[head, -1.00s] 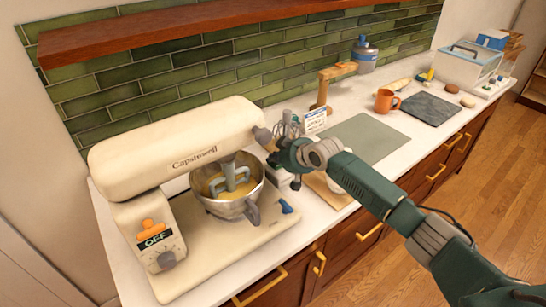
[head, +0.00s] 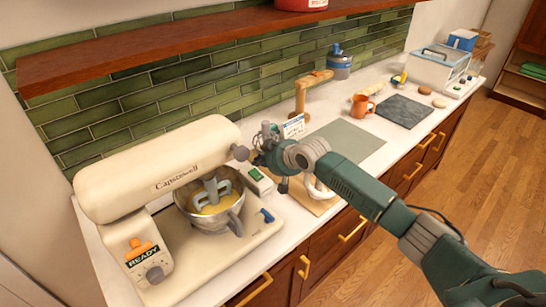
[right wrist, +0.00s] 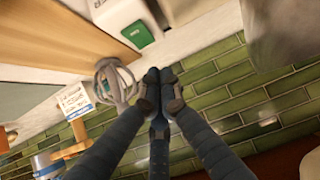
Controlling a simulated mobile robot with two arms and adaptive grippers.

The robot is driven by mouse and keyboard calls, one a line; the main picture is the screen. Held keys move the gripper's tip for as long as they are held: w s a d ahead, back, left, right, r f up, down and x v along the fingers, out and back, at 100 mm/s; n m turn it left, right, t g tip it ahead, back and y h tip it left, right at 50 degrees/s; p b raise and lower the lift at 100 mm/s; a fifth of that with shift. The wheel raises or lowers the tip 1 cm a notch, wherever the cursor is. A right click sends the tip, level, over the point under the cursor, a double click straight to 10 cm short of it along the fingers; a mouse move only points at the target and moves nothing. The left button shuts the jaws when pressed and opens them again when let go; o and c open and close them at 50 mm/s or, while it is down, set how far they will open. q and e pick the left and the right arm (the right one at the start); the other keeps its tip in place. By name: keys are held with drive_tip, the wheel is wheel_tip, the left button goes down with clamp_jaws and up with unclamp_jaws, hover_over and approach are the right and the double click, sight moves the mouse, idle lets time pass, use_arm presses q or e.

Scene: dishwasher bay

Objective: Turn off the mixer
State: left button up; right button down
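The cream mixer (head: 150,170) stands at the left of the counter, its head above a metal bowl (head: 228,220) of yellow batter, with the beater (head: 213,193) in the bowl. Its base carries a display reading READY (head: 143,257), an orange lever (head: 140,247), a round knob (head: 155,275) and a blue lever (head: 267,215). My right gripper (head: 262,148) is beside the front end of the mixer head, apart from the controls. In the right wrist view its fingertips (right wrist: 160,78) are together, with nothing visible between them. My left gripper is out of view.
A white box with a green panel (head: 256,174) sits right of the bowl; the panel also shows in the right wrist view (right wrist: 139,33). A whisk (right wrist: 116,78) and a card (head: 293,126) are near my gripper. A grey-green mat (head: 350,138) and an orange mug (head: 361,105) lie farther right.

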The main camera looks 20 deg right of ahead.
use_arm(q)
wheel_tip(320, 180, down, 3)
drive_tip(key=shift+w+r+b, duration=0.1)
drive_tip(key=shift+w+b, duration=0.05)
drive_tip(key=shift+b, duration=1)
use_arm(e)
drive_tip(key=v, duration=0.8)
drive_tip(key=shift+f, duration=0.15)
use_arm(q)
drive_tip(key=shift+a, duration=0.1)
use_arm(e)
drive_tip(key=shift+s, duration=0.15)
